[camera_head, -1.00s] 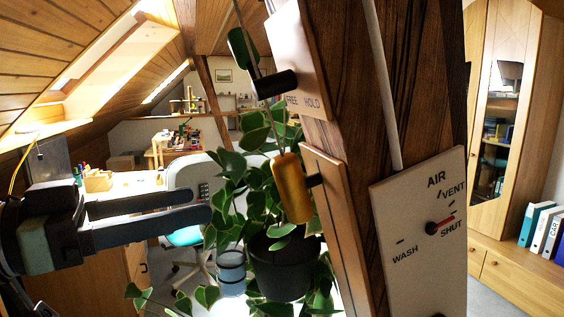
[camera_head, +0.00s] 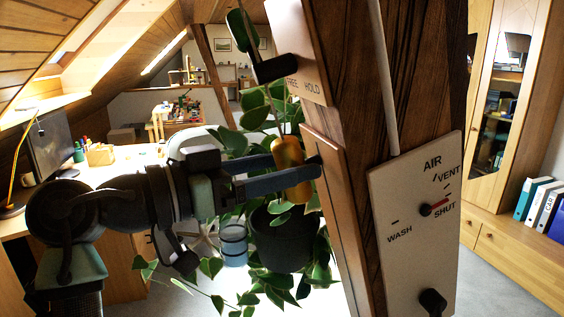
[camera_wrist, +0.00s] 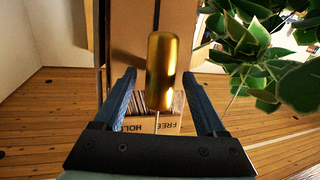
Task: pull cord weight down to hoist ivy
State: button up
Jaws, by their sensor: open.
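The cord weight, a brass-orange cylinder (camera_head: 287,152), hangs on a thin cord in front of the timber post. The ivy (camera_head: 255,117) trails from a dark pot (camera_head: 283,240) just below and behind it. My gripper (camera_head: 312,172) is open at the weight's lower part, partly covering it. In the wrist view the weight (camera_wrist: 162,72) stands between the two spread fingers of my gripper (camera_wrist: 158,77), with a gap visible on each side. Contact is not visible. Ivy leaves (camera_wrist: 265,45) hang close on the right there.
A black lever (camera_head: 275,68) sits by the FREE/HOLD plate (camera_head: 300,50) above the weight. The post (camera_head: 370,100) carries an AIR panel (camera_head: 412,220) with a red-marked knob. A bluish cup (camera_head: 233,245) hangs or stands left of the pot; its support is unclear.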

grip_shut()
dwell(0.3)
dwell(1.1)
